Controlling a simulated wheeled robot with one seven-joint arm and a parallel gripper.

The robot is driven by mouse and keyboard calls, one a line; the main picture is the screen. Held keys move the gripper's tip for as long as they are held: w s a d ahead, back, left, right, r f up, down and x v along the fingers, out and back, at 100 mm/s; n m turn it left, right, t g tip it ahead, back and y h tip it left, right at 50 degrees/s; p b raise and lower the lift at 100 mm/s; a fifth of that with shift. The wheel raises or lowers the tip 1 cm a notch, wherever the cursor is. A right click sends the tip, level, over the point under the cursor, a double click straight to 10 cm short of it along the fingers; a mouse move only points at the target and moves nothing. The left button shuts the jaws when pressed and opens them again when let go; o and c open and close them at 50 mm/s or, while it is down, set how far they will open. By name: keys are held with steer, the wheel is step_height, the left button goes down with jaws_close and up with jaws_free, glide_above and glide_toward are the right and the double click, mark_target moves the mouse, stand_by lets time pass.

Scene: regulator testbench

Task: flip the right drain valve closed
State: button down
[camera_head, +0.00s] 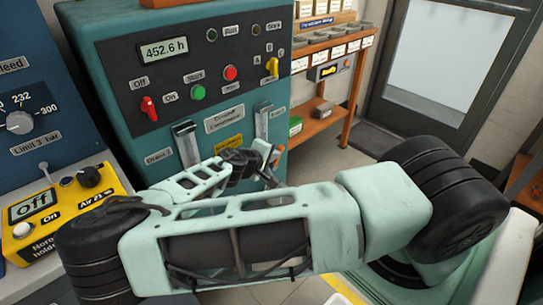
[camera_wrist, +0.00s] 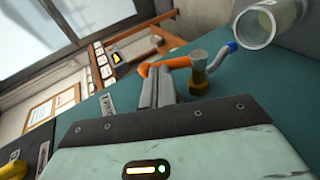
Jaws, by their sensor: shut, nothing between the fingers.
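The right drain valve shows in the wrist view as a brass fitting (camera_wrist: 199,78) with a grey top, on the teal cabinet face. An orange lever-like part (camera_wrist: 168,63) runs left from it, and a blue end (camera_wrist: 232,46) sticks out at its right. In the head view a small orange bit (camera_head: 275,156) shows low on the cabinet's right side. My gripper (camera_wrist: 160,75) is shut and empty. Its fingertips overlap the orange part in the wrist view; I cannot tell whether they touch. In the head view my gripper (camera_head: 262,158) is partly hidden by my arm.
The teal cabinet (camera_head: 95,30) carries a panel with a red knob (camera_head: 149,108) and yellow knob (camera_head: 272,66). A clear cylinder (camera_wrist: 270,20) is near the valve. A wooden shelf (camera_head: 345,105) stands behind, beside a grey door (camera_head: 440,75). A yellow control box (camera_head: 60,215) is left.

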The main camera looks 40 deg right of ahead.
mark_target(281, 150)
steer(key=shift+d+r+p, duration=0.15)
steer(key=shift+p, duration=0.45)
steer(key=y+p, duration=0.2)
steer(key=d+y+p, duration=0.1)
steer(key=y+p, duration=0.1)
steer(key=shift+d+m+p, duration=0.2)
steer(key=shift+m+p, duration=0.1)
steer(key=shift+p, duration=0.05)
steer(key=shift+d+p, duration=0.4)
steer(key=shift+p, duration=0.4)
steer(key=shift+d+y+p, duration=0.5)
steer(key=shift+y+p, duration=0.05)
steer(key=shift+y, duration=0.35)
steer(key=shift+w+d+f+m+g+y, duration=0.1)
steer(key=shift+d+f+m+g+y, duration=0.15)
steer(key=shift+y, duration=0.25)
steer(key=shift+d+f+m+g+y, duration=0.1)
steer(key=shift+d+y, duration=0.2)
steer(key=shift+y, duration=0.2)
steer(key=shift+d+f+y, duration=0.9)
steer(key=shift+f+y, duration=0.15)
steer(key=shift+y, duration=0.15)
steer(key=shift+d+f, duration=0.1)
